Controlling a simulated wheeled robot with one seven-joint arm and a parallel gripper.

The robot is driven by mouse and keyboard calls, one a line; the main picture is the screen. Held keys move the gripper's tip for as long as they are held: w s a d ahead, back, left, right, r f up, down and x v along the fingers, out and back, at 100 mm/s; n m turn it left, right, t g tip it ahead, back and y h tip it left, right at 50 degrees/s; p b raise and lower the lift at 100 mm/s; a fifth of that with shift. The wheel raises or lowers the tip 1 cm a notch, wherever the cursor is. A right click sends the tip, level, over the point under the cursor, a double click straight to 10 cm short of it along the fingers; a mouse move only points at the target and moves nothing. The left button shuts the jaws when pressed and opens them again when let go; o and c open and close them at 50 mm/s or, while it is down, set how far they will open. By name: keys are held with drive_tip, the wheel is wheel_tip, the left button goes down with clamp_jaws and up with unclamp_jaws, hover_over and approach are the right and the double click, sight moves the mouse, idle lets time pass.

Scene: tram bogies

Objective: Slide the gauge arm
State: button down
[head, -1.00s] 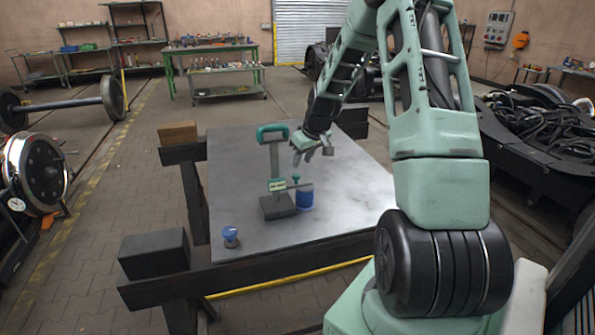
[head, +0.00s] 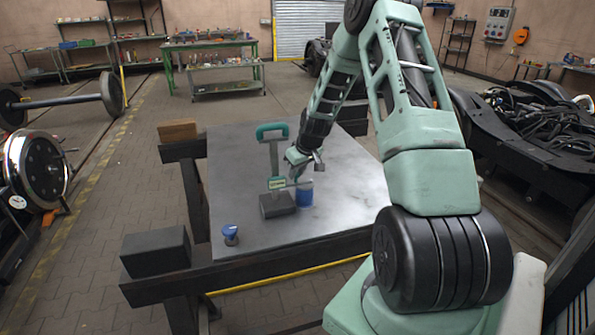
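The height gauge stands upright on the metal table (head: 350,215), with a dark block base (head: 277,206), a grey column (head: 274,158) and a green handle on top (head: 272,128). Its gauge arm (head: 290,185) is a thin bar reaching right from a green slider (head: 276,183) low on the column, over a blue cylinder (head: 305,194). My gripper (head: 297,172) is just right of the column, above the arm and in front of the cylinder's upper edge. The fingers are small and partly hidden, so I cannot tell whether they touch or grip the slider's knob.
A small blue-topped piece (head: 230,234) lies at the table's front left. A dark block (head: 155,250) and a wooden block (head: 178,131) sit on the supports at the left. The right part of the tabletop is clear.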

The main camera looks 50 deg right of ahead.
wheel_tip(320, 180, up, 8)
drive_tip(key=p, duration=0.3)
drive_tip(key=shift+d+r, duration=0.1)
drive_tip(key=shift+r, duration=0.15)
drive_tip(key=c, duration=1.5)
unclamp_jaws()
wheel_tip(320, 180, up, 16)
drive_tip(key=b, duration=0.3)
hover_over(298, 174)
drive_tip(key=s+a, duration=0.1)
drive_tip(key=s, duration=0.5)
drive_tip(key=shift+s, duration=0.15)
